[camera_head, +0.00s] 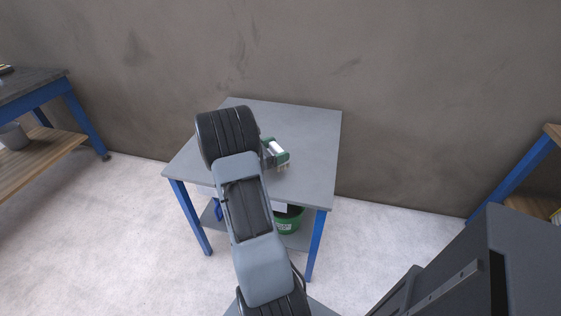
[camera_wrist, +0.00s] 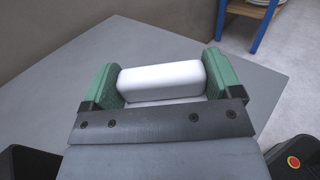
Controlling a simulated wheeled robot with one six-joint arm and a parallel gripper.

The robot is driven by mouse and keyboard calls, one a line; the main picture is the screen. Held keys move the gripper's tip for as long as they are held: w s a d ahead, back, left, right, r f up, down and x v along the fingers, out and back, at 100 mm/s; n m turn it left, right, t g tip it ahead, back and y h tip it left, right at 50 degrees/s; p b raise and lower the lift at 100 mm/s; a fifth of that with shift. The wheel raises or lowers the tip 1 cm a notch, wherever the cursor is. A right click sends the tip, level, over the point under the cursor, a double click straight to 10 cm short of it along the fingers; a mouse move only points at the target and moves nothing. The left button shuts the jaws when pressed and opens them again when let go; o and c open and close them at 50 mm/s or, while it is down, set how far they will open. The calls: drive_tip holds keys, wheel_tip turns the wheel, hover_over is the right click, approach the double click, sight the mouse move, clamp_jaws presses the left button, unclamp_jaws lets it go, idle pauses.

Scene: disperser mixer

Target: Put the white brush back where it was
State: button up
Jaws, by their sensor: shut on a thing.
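The white brush (camera_wrist: 162,79) shows in the wrist view as a white block between the two green fingers of my gripper (camera_wrist: 160,76). The fingers are shut on its two ends. In the head view my gripper (camera_head: 276,152) is over the middle of the grey table (camera_head: 309,130), and a small white part of the brush shows between the green fingers. My arm hides the left part of the table. I cannot tell whether the brush touches the tabletop.
The tabletop is bare on the right and at the back. A green bucket (camera_head: 287,221) stands on the lower shelf under the table. Another bench (camera_head: 38,86) stands at the far left, with a grey pot (camera_head: 13,136) on its shelf. A wall is behind.

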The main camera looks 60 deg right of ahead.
drive_tip(key=shift+s+d+f, duration=0.1)
drive_tip(key=shift+d+f, duration=0.85)
drive_tip(key=shift+f, duration=0.3)
drive_tip(key=shift+d+f+b, duration=0.15)
drive_tip(key=shift+f+b, duration=0.1)
drive_tip(key=shift+f, duration=0.6)
drive_tip(key=shift+d+f+b, duration=0.1)
drive_tip(key=shift+f+b, duration=0.15)
drive_tip(key=shift+f, duration=0.6)
drive_tip(key=shift+f, duration=0.2)
drive_tip(key=o, duration=0.9)
